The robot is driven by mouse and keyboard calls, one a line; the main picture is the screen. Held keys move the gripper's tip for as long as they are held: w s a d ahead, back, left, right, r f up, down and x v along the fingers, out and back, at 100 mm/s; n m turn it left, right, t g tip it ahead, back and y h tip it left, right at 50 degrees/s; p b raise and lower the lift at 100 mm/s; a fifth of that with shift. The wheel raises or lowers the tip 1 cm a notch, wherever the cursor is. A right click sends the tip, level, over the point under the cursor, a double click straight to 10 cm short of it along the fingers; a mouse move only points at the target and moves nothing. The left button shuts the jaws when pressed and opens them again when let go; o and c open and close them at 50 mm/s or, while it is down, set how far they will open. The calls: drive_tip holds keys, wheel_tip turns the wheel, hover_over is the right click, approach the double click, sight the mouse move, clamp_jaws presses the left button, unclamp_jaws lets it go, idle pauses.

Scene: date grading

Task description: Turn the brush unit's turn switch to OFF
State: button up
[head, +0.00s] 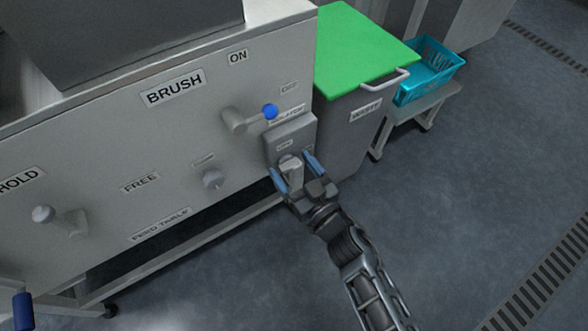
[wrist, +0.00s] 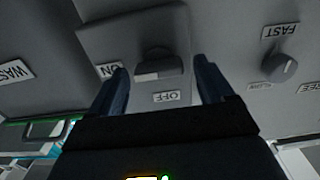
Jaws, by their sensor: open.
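The turn switch (wrist: 158,65) is a grey knob on a raised grey plate (wrist: 105,35). In the wrist view, which is upside down, its bar lies sideways, in line with the ON label (wrist: 110,70) at its left. The OFF label (wrist: 166,96) is on the side nearer my gripper. In the head view the switch (head: 290,164) is partly hidden by my gripper (head: 296,171). My gripper (wrist: 160,84) is open, with one blue finger on each side of the switch. I see gaps between the fingers and the knob; contact is not visible.
Beside the plate are a lever with a blue ball (head: 270,111) above and a FAST/SLOW knob (head: 212,178) to the left. A green-lidded waste bin (head: 355,50) stands close on the right. A teal crate (head: 430,72) sits beyond it. The floor at right is clear.

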drive_tip(key=shift+c, duration=0.4)
drive_tip(key=c, duration=1)
drive_tip(key=shift+o, duration=0.2)
drive_tip(key=shift+n, duration=0.4)
drive_tip(key=n, duration=0.3)
drive_tip(key=shift+n, duration=0.4)
drive_tip(key=n, duration=0.2)
drive_tip(key=n+b, duration=0.1)
drive_tip(key=n, duration=0.1)
drive_tip(key=shift+s+a+f+n, duration=0.1)
drive_tip(key=shift+s+a+n, duration=0.05)
drive_tip(key=shift+n, duration=0.15)
drive_tip(key=n+b, duration=0.1)
drive_tip(key=n, duration=0.3)
drive_tip(key=shift+f, duration=0.15)
drive_tip(key=n+b, duration=0.1)
drive_tip(key=n, duration=0.3)
drive_tip(key=shift+a+f+n, duration=0.1)
drive_tip(key=shift+n, duration=0.2)
